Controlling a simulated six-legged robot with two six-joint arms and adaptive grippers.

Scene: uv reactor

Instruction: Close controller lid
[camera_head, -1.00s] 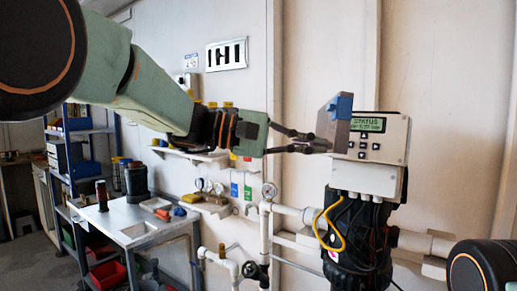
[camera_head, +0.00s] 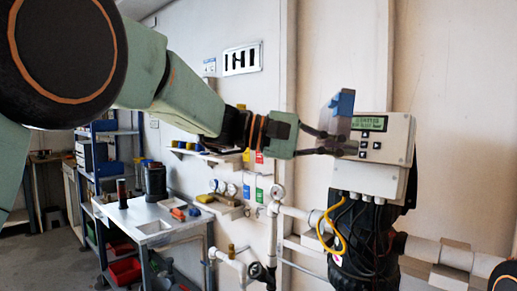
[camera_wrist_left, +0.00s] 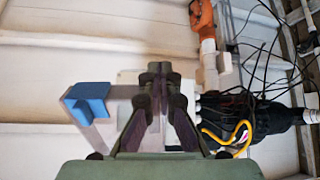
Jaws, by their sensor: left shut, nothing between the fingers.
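My right gripper is out of view.
Below the controller are a dark cylinder with cables (camera_head: 368,240), a yellow cable (camera_head: 332,225) and white pipes (camera_head: 295,212). A metal workbench (camera_head: 145,222) with tools and blue shelves (camera_head: 105,155) stand at left. The wall right of the controller is clear.

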